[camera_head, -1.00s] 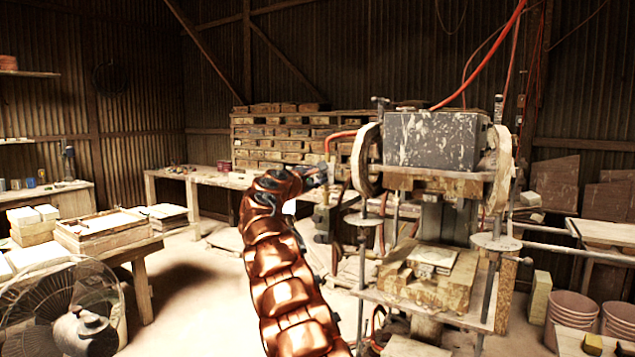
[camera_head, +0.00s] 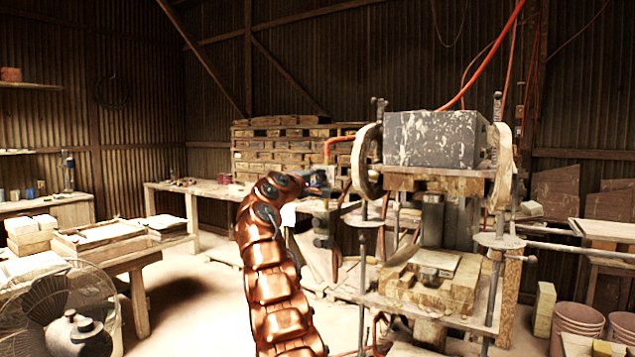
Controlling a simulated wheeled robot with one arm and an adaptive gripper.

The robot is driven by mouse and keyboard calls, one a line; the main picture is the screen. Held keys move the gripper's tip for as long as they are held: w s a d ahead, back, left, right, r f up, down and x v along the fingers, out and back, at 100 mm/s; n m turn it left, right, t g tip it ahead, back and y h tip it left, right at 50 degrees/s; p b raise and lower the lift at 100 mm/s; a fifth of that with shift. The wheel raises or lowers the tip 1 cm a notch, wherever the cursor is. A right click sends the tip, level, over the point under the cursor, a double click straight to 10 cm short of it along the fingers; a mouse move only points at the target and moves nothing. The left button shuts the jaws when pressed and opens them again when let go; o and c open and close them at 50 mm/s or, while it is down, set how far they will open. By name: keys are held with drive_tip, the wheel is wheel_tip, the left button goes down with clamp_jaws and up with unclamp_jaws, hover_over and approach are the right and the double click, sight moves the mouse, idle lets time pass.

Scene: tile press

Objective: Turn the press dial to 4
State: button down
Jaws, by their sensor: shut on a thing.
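The tile press (camera_head: 435,138) stands right of centre, with a paint-splashed grey block on top and a wooden tile mould (camera_head: 436,262) below. My copper-coloured arm rises from the bottom centre. My gripper (camera_head: 322,180) is at its end, small and dark, against the fittings on the press's left side. It is shut on a part there, at the place of the press dial. The dial's face, its numbers and its pointer are hidden or too small to read.
Red hoses hang by the press, and a round wooden wheel (camera_head: 365,160) is close right of my gripper. A workbench (camera_head: 165,187) and stacked wooden boards stand behind. A fan (camera_head: 62,310) is at lower left. Buckets (camera_head: 577,325) stand at lower right. Open floor lies left of my arm.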

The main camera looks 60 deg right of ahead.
drive_tip(key=shift+w+f+m, duration=0.15)
drive_tip(key=shift+f+m, duration=0.1)
drive_tip(key=shift+m, duration=0.05)
drive_tip(key=shift+r, duration=0.15)
drive_tip(key=shift+m+p, duration=0.35)
drive_tip(key=shift+m, duration=0.95)
drive_tip(key=m+p, duration=0.2)
drive_tip(key=m, duration=0.1)
drive_tip(key=shift+r+m, duration=0.1)
drive_tip(key=shift+m, duration=0.2)
drive_tip(key=m+p, duration=0.3)
drive_tip(key=shift+m+g, duration=0.3)
drive_tip(key=shift+m+p, duration=1.15)
drive_tip(key=shift+m, duration=0.75)
drive_tip(key=c, duration=0.8)
unclamp_jaws()
